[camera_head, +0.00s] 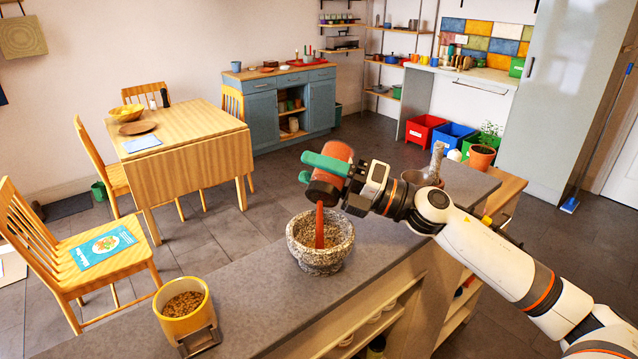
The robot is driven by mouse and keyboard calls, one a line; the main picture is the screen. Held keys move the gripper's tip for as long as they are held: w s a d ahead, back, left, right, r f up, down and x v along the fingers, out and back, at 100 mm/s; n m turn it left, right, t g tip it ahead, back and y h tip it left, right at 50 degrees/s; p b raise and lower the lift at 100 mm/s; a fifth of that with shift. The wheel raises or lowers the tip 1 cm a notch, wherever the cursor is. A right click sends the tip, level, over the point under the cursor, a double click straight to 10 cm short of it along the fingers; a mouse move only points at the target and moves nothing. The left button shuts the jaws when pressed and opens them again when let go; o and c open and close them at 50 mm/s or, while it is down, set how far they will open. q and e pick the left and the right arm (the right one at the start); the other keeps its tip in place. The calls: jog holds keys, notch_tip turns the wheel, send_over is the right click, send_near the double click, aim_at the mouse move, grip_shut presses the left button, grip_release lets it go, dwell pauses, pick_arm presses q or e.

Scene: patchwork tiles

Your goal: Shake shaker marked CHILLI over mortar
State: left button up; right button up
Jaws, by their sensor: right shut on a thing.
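My right gripper (316,170), with green fingers, is shut on a reddish-brown shaker (328,184). It holds the shaker tilted, above the mortar and apart from it. No CHILLI marking can be read on the shaker from here. The mortar (304,257) is a speckled grey stone bowl, upright on the grey counter (255,293). A red upright streak (319,226) runs from just below the shaker down into the mortar; I cannot tell whether it is falling powder or something solid. My left gripper is not in view.
A yellow pot of grains (182,308) stands at the counter's front left. A brown bowl with a grey pestle-like thing (437,160) and a potted plant (481,157) are beyond my right arm. The counter between yellow pot and mortar is clear.

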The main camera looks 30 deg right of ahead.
jog(key=shift+a+n, duration=0.1)
jog(key=shift+n, duration=0.4)
jog(key=shift+r, duration=0.1)
notch_tip(320, 180, up, 3)
jog(key=shift+f+p, duration=0.1)
jog(key=shift+p, duration=1)
jog(key=shift+f+b, duration=1.4)
jog(key=shift+f, duration=0.15)
notch_tip(320, 180, up, 3)
jog(key=p, duration=0.2)
jog(key=shift+p, duration=0.35)
notch_tip(320, 180, down, 3)
jog(key=b, duration=0.2)
jog(key=shift+b, duration=0.35)
jog(key=shift+r, duration=0.15)
